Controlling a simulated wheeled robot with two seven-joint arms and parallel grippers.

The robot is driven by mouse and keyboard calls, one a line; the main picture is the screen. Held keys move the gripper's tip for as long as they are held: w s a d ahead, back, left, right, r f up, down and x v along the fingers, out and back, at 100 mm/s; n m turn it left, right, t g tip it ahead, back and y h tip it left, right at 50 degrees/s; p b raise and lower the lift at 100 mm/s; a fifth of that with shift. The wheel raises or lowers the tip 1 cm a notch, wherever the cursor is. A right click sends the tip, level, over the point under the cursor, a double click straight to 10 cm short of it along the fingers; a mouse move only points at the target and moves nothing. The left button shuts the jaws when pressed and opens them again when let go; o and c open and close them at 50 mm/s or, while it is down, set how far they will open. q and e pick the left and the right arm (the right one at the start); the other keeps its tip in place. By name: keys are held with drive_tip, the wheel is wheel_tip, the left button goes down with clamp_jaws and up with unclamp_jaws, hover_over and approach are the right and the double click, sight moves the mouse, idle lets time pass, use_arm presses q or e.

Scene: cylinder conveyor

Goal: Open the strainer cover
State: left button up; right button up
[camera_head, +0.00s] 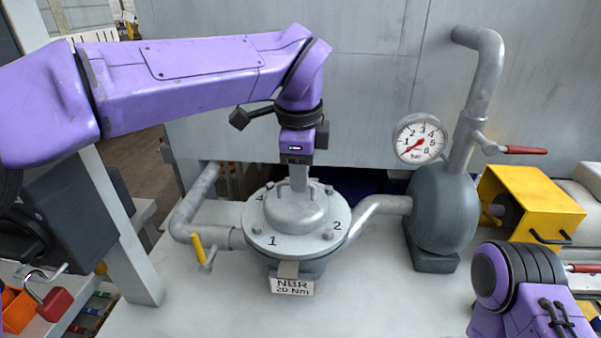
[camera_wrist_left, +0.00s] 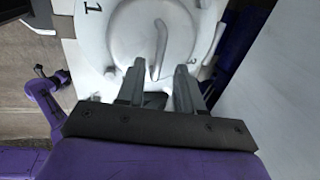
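The strainer cover (camera_head: 283,213) is a round grey domed lid on the strainer body in the middle of the bench. Its flange carries several bolts and the numbers 1, 2 and 4. A thin bar handle (camera_head: 283,193) stands on the dome. My left gripper (camera_head: 298,186) points down above the back of the dome, behind the handle. In the left wrist view its two fingers (camera_wrist_left: 160,82) are apart with nothing held. The curved handle (camera_wrist_left: 161,48) shows beyond the fingertips; contact cannot be told. My right arm shows at lower right, but its gripper is outside the picture.
A yellow-handled valve (camera_head: 199,250) is left of the strainer, and a tag (camera_head: 293,286) marked NBR hangs in front. A pressure gauge (camera_head: 420,139) with its needle low, a dark vessel (camera_head: 441,208) and a yellow box (camera_head: 525,203) stand right. The front bench is clear.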

use_arm(q)
drive_tip(key=shift+s+f, duration=0.15)
drive_tip(key=shift+f, duration=0.15)
clamp_jaws()
idle(1.3)
